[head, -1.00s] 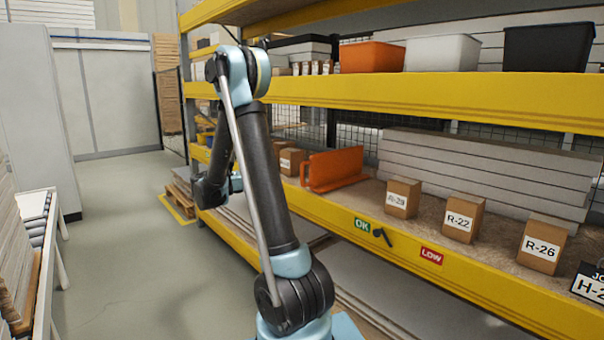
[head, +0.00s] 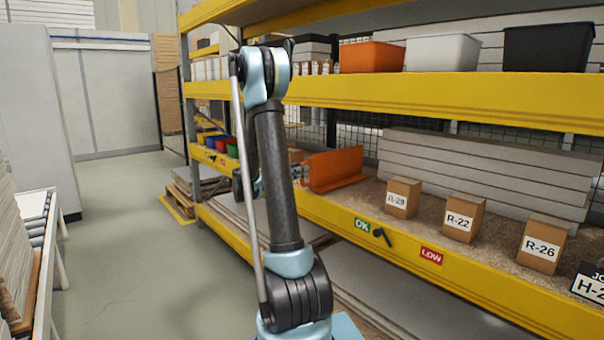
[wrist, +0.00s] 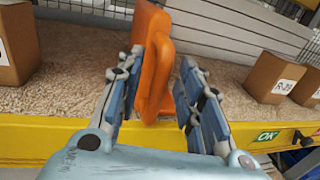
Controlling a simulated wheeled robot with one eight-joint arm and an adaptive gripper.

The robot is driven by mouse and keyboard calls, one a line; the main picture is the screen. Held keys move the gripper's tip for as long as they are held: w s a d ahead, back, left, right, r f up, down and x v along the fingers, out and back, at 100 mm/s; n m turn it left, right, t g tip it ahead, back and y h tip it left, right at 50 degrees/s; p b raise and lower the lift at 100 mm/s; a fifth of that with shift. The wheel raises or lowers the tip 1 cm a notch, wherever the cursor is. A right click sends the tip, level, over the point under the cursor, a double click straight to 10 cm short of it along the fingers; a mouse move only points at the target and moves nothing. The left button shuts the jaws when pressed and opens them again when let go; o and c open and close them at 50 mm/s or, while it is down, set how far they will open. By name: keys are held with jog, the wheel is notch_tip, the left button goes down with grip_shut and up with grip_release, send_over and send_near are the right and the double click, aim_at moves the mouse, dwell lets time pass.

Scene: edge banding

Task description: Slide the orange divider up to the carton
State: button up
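The orange divider (head: 335,169), an L-shaped piece with an upright plate and a low base, stands on the middle shelf left of the carton R-29 (head: 402,198). In the wrist view the divider (wrist: 154,75) rises between the two fingers of my gripper (wrist: 161,62). The fingers are apart, with a visible gap on the right side; whether the left finger touches the divider I cannot tell. The carton on the right (wrist: 270,77) stands apart from the divider. In the head view my arm mostly hides the gripper.
Cartons R-22 (head: 464,218) and R-26 (head: 541,244) stand farther right on the shelf. Another carton (wrist: 17,45) is left of the divider. Stacked white boards (head: 480,165) lie behind. The yellow shelf beam (head: 400,249) runs along the front. Bare shelf lies between divider and R-29.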

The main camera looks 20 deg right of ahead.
jog(key=shift+w+d, duration=0.15)
jog(key=shift+d, duration=0.8)
grip_shut()
jog(key=w+a, duration=0.3)
jog(key=w, duration=0.6)
jog(key=w+a, duration=0.3)
jog(key=w, duration=0.6)
jog(key=shift+w+a, duration=0.15)
jog(key=shift+a, duration=0.2)
grip_release()
